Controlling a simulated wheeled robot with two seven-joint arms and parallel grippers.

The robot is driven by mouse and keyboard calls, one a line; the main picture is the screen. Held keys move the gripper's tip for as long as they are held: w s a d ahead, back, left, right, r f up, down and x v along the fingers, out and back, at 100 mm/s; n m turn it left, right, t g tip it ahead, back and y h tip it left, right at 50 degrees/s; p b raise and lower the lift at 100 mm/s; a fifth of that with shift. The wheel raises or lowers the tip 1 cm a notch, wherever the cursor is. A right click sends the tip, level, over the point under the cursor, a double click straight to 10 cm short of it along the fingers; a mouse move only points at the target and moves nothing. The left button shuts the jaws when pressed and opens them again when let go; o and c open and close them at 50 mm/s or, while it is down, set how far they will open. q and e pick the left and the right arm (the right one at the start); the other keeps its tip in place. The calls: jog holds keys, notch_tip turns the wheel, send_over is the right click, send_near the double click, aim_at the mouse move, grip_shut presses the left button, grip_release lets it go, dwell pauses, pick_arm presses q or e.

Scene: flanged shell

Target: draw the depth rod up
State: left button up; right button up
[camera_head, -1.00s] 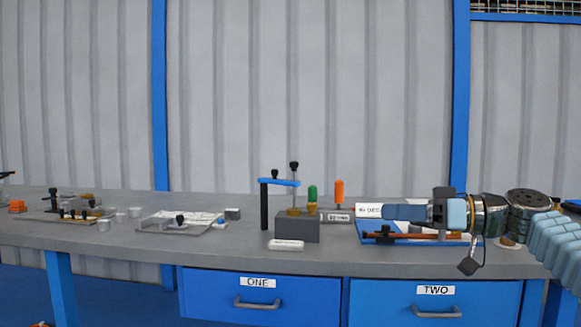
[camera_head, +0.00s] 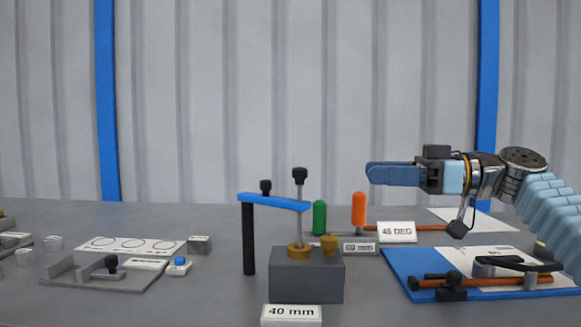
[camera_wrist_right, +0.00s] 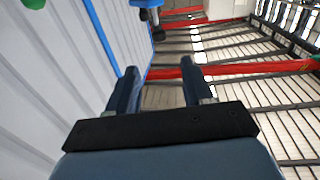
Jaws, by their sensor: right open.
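The depth rod (camera_head: 299,190) is a thin grey upright rod with a black knob (camera_head: 299,172) on top. It passes through the end of a blue arm (camera_head: 273,202) on a black post (camera_head: 248,240). Its lower part meets a brass collar (camera_head: 298,251) on a dark grey block (camera_head: 307,275). My right gripper (camera_head: 372,173) is to the right of the knob at about its height, apart from it. In the right wrist view its two fingers (camera_wrist_right: 160,88) are spread with nothing between them. My left gripper is not in view.
A green handle (camera_head: 319,217) and an orange handle (camera_head: 359,209) stand right of the rod, below my gripper. A "40 mm" label (camera_head: 291,313) is in front of the block. A blue tray (camera_head: 400,278) with tools lies right; a grey plate (camera_head: 100,279) lies left.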

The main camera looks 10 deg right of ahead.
aim_at(300, 168)
jog(key=p+x, duration=0.5)
jog(key=x, duration=0.8)
jog(key=shift+r, duration=0.15)
jog(key=shift+w+a, duration=0.25)
jog(key=shift+a, duration=0.15)
jog(key=shift+c, duration=0.2)
grip_shut()
